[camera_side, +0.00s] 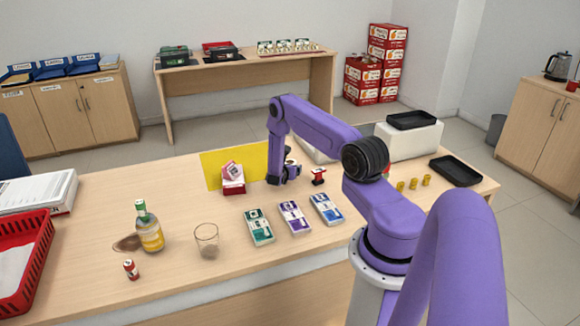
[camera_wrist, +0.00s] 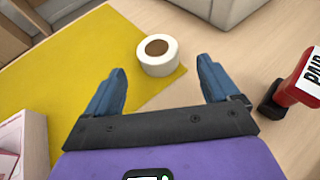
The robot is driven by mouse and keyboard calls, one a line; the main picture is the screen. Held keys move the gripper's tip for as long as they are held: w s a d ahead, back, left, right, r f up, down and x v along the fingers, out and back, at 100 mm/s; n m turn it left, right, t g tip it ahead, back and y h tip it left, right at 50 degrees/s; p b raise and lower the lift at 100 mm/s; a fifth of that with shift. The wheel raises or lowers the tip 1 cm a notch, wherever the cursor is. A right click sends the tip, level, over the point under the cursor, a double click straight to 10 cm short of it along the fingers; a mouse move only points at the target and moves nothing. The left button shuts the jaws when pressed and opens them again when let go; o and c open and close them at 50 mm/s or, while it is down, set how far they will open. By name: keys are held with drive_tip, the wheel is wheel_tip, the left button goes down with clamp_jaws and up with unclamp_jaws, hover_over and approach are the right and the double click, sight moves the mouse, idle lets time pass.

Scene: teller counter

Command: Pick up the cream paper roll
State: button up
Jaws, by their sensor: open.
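The cream paper roll (camera_wrist: 160,68) stands on its flat end, with its brown core facing up in the wrist view. It sits at the edge of the yellow mat (camera_wrist: 80,63), partly over bare wood. In the side view a small part of the roll (camera_side: 292,161) shows behind my gripper, which hides the rest. My gripper (camera_wrist: 162,78) is open and empty. Its blue fingers point toward the roll, one to each side in the wrist view, and the roll appears just beyond the fingertips. In the side view my gripper (camera_side: 284,179) is low over the counter.
A red PAID stamp (camera_wrist: 303,82) stands close to the right finger; the side view shows it too (camera_side: 318,176). A red box with pink-and-white packs (camera_side: 233,185) is on the left. Banknote bundles (camera_side: 294,217) lie in front. A pale machine (camera_wrist: 215,8) stands behind the roll.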

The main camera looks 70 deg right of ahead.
sight(290, 163)
drive_tip(key=d, duration=0.1)
drive_tip(key=w+d, duration=0.1)
drive_tip(key=d, duration=0.1)
drive_tip(key=shift+d+f, duration=0.2)
drive_tip(key=shift+d, duration=0.05)
drive_tip(key=shift+x, duration=0.95)
drive_tip(key=c, duration=1.1)
